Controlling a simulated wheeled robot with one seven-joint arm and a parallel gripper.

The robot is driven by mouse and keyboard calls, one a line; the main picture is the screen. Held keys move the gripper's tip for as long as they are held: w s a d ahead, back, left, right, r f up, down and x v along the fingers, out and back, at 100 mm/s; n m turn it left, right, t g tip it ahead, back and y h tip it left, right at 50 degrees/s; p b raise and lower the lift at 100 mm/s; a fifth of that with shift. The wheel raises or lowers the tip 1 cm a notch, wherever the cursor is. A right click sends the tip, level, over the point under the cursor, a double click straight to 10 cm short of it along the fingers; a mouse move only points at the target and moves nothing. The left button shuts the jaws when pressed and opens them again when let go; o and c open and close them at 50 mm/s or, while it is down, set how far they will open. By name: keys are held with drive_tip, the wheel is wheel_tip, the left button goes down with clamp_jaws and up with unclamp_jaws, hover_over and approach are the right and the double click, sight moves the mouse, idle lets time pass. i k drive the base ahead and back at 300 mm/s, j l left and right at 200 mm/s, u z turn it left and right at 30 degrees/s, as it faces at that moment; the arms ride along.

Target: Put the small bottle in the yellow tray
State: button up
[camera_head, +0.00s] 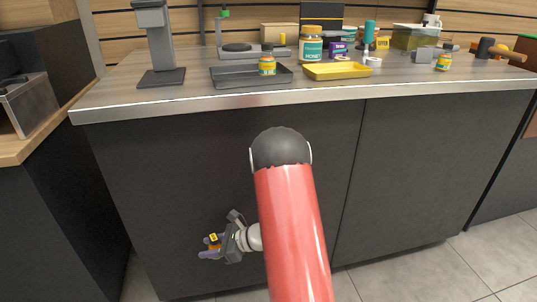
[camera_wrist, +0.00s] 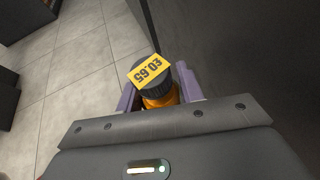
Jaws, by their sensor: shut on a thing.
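My gripper (camera_wrist: 158,90) is shut on a small orange bottle (camera_wrist: 160,98) with a black cap and a yellow price label on top. In the head view my gripper (camera_head: 209,247) is low in front of the dark cabinet, well below the counter top, with the held bottle (camera_head: 214,240) between its fingers. The yellow tray (camera_head: 337,72) lies empty on the counter near its front edge.
The counter edge (camera_head: 400,90) overhangs the cabinet above my gripper. A larger jar (camera_head: 311,46) stands just behind the yellow tray. A grey stand (camera_head: 160,50) is at the left. The floor (camera_wrist: 70,60) is clear.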

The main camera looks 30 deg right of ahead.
sight(321, 75)
drive_tip(key=k+l+u, duration=0.1)
drive_tip(key=l, duration=0.3)
drive_tip(key=k+l+u, duration=0.1)
drive_tip(key=l, duration=0.35)
drive_tip(key=k+l+u, duration=0.1)
drive_tip(key=l, duration=0.3)
drive_tip(key=k+l+u, duration=0.1)
drive_tip(key=l, duration=0.3)
drive_tip(key=k+l+u, duration=0.1)
drive_tip(key=k+l, duration=0.15)
drive_tip(key=k+l+u, duration=0.1)
drive_tip(key=l, duration=0.4)
drive_tip(key=k, duration=0.05)
